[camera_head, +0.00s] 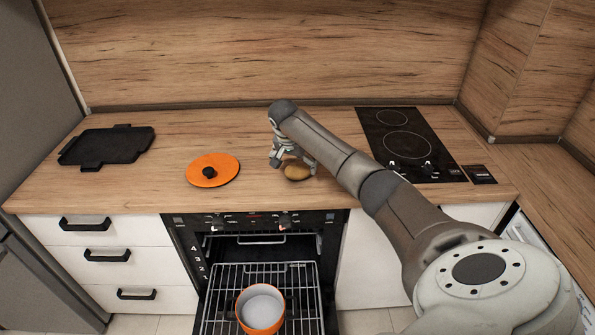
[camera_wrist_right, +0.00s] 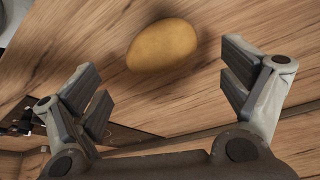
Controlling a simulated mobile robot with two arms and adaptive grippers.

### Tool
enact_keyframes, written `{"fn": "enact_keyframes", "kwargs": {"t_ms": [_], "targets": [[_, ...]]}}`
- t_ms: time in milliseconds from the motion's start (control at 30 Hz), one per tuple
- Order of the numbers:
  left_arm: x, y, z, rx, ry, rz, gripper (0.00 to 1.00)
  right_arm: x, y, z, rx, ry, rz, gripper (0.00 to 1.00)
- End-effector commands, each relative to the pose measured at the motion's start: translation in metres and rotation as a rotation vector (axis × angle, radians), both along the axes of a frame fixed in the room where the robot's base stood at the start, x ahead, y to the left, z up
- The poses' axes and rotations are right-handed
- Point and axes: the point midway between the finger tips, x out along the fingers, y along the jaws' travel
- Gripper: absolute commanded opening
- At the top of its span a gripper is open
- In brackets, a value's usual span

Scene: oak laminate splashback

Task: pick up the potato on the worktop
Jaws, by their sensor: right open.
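A brown potato (camera_head: 297,172) lies on the wooden worktop (camera_head: 240,130), right of the orange lid. My right gripper (camera_head: 292,162) reaches down over the worktop right beside the potato. In the right wrist view the potato (camera_wrist_right: 162,44) lies beyond the fingertips, between the lines of the two fingers. The right gripper (camera_wrist_right: 168,88) is open there, with nothing between its pads. My left gripper is in neither view.
An orange lid (camera_head: 213,170) with a black knob lies left of the potato. A black tray (camera_head: 106,147) is at the far left, and a black hob (camera_head: 405,143) at the right. Below, the oven is open, with an orange pot (camera_head: 260,309) on its rack (camera_head: 225,285).

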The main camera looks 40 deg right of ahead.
Motion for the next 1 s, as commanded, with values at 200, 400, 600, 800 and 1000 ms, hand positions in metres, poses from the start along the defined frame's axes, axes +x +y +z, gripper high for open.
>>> {"fn": "enact_keyframes", "kwargs": {"t_ms": [200, 400, 600, 800, 1000], "targets": [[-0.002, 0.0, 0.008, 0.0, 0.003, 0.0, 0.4, 0.005, -0.007, -0.026, 0.001, 0.002, 0.0, 0.94], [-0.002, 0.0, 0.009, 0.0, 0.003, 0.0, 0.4, 0.007, -0.011, -0.035, 0.0, 0.001, 0.0, 0.94], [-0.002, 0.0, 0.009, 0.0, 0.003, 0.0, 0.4, 0.007, -0.011, -0.035, 0.0, 0.0, 0.001, 0.94], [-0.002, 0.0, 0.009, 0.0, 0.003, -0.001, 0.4, 0.007, -0.011, -0.035, 0.0, 0.0, 0.001, 0.69], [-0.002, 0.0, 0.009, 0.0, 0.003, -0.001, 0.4, 0.007, -0.011, -0.035, 0.0, 0.0, 0.001, 0.43]]}}
